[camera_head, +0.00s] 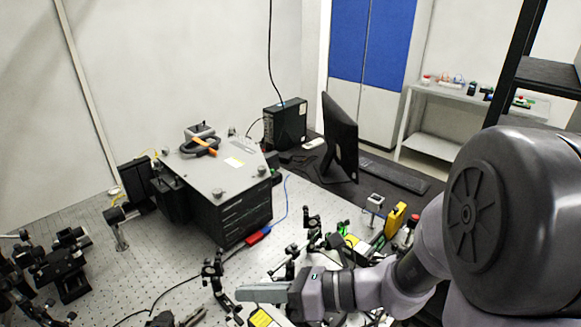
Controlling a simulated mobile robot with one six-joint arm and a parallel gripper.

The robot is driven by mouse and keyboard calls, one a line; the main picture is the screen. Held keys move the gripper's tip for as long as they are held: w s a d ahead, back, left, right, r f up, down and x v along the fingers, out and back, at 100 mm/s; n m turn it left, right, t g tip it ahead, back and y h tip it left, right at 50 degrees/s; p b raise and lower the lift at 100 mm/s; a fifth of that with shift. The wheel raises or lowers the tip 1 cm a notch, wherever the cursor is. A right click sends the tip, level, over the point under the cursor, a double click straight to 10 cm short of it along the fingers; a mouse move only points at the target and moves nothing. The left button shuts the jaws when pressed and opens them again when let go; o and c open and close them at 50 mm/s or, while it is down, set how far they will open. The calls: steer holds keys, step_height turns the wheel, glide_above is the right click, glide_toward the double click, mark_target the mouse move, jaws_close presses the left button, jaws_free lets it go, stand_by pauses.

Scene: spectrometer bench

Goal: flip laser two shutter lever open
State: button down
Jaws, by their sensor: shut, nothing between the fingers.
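My gripper (240,293) is low in the middle of the picture, seen from the side, pointing left. Its grey fingers are together, with nothing seen between them. A box with a yellow label (262,318) is just below the fingers, cut off by the bottom edge. Another device with a yellow label (355,243) stands behind my wrist among black optical mounts. I cannot tell which of these is laser two, and no shutter lever can be made out at this size. My arm hides part of the bench at the lower right.
Black optic posts (213,275) stand close left of the fingers. A large grey-topped instrument box (230,208) is behind. The perforated bench (150,268) is fairly bare at left centre. A yellow device (395,220), a monitor (341,135) and a keyboard (395,177) are farther right.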

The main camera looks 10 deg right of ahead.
steer(key=w+d+m+t+h+p, duration=0.2)
steer(key=w+d+m+t, duration=0.6)
steer(key=m, duration=0.4)
steer(key=w+d+f+m+t+h+p, duration=0.1)
steer(key=d+f+m+t+h, duration=0.1)
steer(key=d+f+m+h, duration=0.2)
steer(key=w+d+f+m+t+h+p, duration=0.1)
steer(key=d+f+m+h, duration=0.3)
steer(key=d+m, duration=0.5)
steer(key=shift+w+d+t+h, duration=0.35)
steer(key=shift+d+t+h, duration=0.15)
steer(key=shift+d+h, duration=0.6)
steer(key=shift+d+f, duration=0.1)
steer(key=shift+d, duration=0.05)
steer(key=w, duration=0.3)
steer(key=w+a, duration=0.1)
steer(key=w, duration=0.5)
steer(key=shift+a+f, duration=0.2)
steer(key=shift+a, duration=0.05)
steer(key=d, duration=0.3)
steer(key=shift+w+f, duration=0.2)
steer(key=shift+f, duration=0.05)
steer(key=shift+s+d, duration=0.15)
steer(key=shift+d, duration=0.3)
